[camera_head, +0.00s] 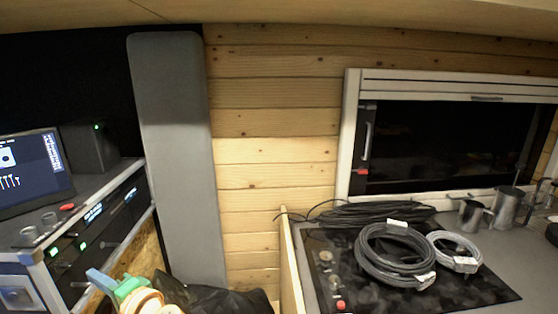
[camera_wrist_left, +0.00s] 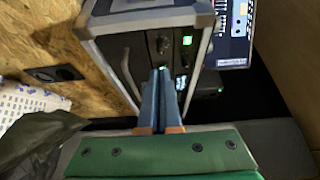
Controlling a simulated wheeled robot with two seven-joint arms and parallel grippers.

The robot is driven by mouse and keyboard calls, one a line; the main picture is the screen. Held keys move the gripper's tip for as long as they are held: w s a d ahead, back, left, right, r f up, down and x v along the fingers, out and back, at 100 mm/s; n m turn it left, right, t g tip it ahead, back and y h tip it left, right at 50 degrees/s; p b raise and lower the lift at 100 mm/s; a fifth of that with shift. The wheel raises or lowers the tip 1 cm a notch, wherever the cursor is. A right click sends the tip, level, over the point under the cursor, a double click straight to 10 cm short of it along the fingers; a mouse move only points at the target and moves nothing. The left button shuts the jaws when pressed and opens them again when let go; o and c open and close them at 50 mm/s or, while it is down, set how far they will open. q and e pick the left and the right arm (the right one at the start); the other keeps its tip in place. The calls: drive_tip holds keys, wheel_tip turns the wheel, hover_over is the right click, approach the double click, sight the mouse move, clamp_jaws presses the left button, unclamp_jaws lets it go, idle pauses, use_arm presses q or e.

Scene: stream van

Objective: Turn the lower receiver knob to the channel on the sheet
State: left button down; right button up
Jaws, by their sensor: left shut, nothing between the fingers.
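The receiver rack (camera_head: 110,222) stands at the left in the head view, a dark case with metal edges, small lit displays and green lights. In the left wrist view the rack front (camera_wrist_left: 125,60) shows a dark round knob (camera_wrist_left: 163,45) beside a green display (camera_wrist_left: 187,40). My left gripper (camera_head: 95,278) has blue fingers and a green body, low in front of the rack. In the wrist view its fingers (camera_wrist_left: 160,73) are shut together, empty, their tips overlapping the rack face below the knob. I cannot tell whether they touch it. No channel sheet is readable. My right gripper is out of view.
A monitor (camera_head: 33,172) and black speaker (camera_head: 90,148) stand on the rack top. A grey padded panel (camera_head: 178,150) is behind. At right, a counter holds coiled cables (camera_head: 395,262) and metal jugs (camera_head: 506,207). A black bag (camera_head: 215,298) lies below.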

use_arm(q)
drive_tip(key=a, duration=0.6)
drive_tip(key=shift+s+a+f, duration=0.1)
drive_tip(key=shift+s+a, duration=0.25)
drive_tip(key=shift+w+b, duration=0.3)
drive_tip(key=shift+r, duration=0.2)
idle(0.3)
drive_tip(key=shift+s+p, duration=0.1)
drive_tip(key=shift+p, duration=0.2)
drive_tip(key=shift+d+f, duration=0.1)
approach(60, 268)
drive_tip(key=shift+w+d+f, duration=0.1)
drive_tip(key=shift+w+d, duration=0.1)
drive_tip(key=shift+w, duration=0.35)
drive_tip(key=shift+w+d+f, duration=0.1)
drive_tip(key=shift+w+d, duration=0.1)
drive_tip(key=shift+w, duration=0.4)
